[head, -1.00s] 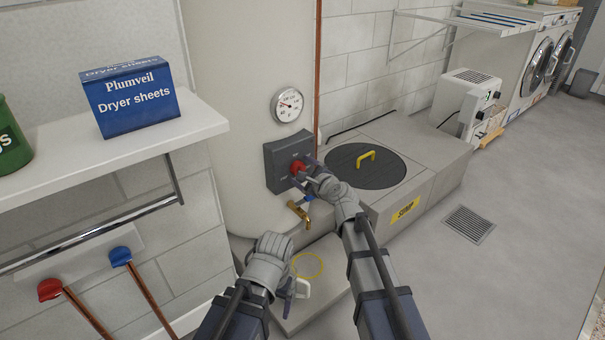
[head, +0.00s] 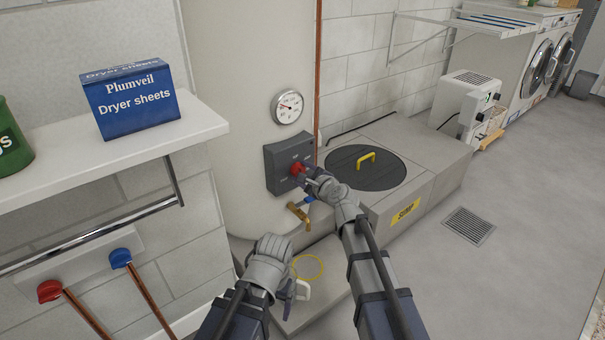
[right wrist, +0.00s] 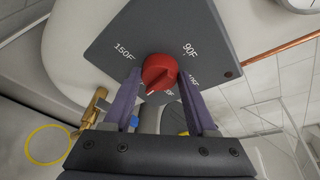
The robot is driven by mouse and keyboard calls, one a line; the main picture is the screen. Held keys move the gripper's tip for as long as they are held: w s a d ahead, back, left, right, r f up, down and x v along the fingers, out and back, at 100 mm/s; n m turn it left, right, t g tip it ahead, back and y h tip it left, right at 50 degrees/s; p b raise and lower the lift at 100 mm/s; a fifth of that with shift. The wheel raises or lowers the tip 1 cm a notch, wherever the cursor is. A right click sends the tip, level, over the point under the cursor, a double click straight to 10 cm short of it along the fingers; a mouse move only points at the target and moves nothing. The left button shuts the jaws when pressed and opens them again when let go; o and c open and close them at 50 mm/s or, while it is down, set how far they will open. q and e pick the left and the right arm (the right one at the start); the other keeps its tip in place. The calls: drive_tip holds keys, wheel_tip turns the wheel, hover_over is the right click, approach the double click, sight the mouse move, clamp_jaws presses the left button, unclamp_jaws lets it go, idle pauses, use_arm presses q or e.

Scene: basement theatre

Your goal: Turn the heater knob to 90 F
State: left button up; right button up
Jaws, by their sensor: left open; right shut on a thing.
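The heater's dark grey control box (head: 279,160) is on the front of the pale tank (head: 238,110). Its red knob (head: 297,169) also shows in the right wrist view (right wrist: 159,71). There, 150F is printed at the knob's upper left and 90F at its upper right. The knob's white mark is at its lower side, near a partly hidden label, away from 90F. My right gripper (right wrist: 161,80) is shut on the knob, one finger on each side. My left gripper (head: 291,296) is open and empty, low in front of the tank.
A brass tap (head: 299,214) sits just below the box, and a round gauge (head: 287,107) above it. A sump lid with a yellow handle (head: 366,160) is to the right. A shelf with a blue dryer sheets box (head: 130,98) is at the left.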

drive_tip(key=shift+s+a+f+n+t+h+b, duration=0.15)
drive_tip(key=shift+n+t+b, duration=0.2)
drive_tip(key=shift+n+b, duration=0.4)
drive_tip(key=shift+w+n+t+h+b, duration=0.1)
drive_tip(key=shift+n+t+b, duration=0.35)
drive_tip(key=shift+n, duration=0.6)
drive_tip(key=shift+s+a+f+n+t+h+b, duration=0.15)
drive_tip(key=shift+n+t+b, duration=0.15)
drive_tip(key=shift+n+b, duration=0.45)
drive_tip(key=shift+d+r+n, duration=0.1)
drive_tip(key=shift+n, duration=0.25)
drive_tip(key=o, duration=1.4)
drive_tip(key=shift+w, duration=0.1)
drive_tip(key=shift+c, duration=0.2)
drive_tip(key=f+p+v, duration=0.1)
drive_tip(key=v, duration=0.6)
drive_tip(key=shift+s+r, duration=0.4)
drive_tip(key=shift+r, duration=0.1)
